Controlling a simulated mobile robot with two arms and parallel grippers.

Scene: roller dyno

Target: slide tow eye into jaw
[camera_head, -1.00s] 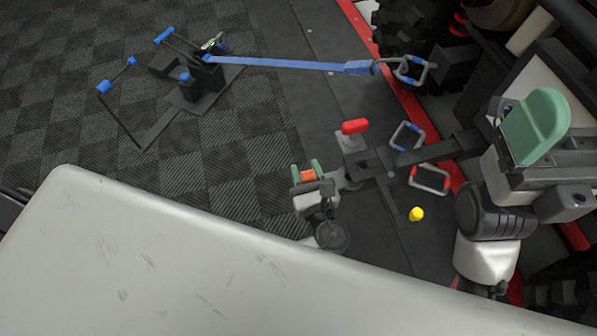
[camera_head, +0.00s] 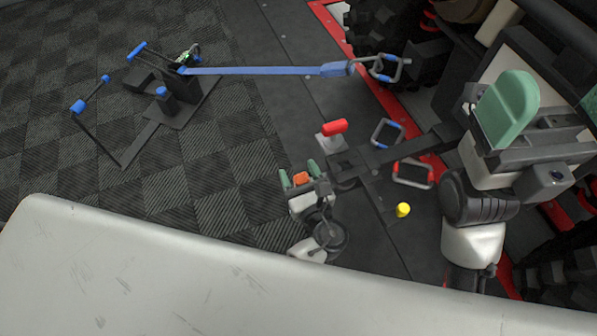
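My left gripper (camera_head: 299,173) is low in the middle of the head view. Its green fingers stand apart, with a small orange piece (camera_head: 300,179) between them. I cannot tell whether they touch it. Just right of it is a dark block with a slot-like end (camera_head: 345,169), which looks like the jaw. A dark bar (camera_head: 405,150) runs from this block toward the vehicle. I cannot make out a tow eye for certain. My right gripper (camera_head: 507,108) is at the right; its fingers overlap, and its grip is hidden.
A blue strap (camera_head: 265,71) runs from a floor stand (camera_head: 180,90) to a shackle (camera_head: 388,68) by the vehicle. Checkered floor (camera_head: 210,150) is clear at left.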

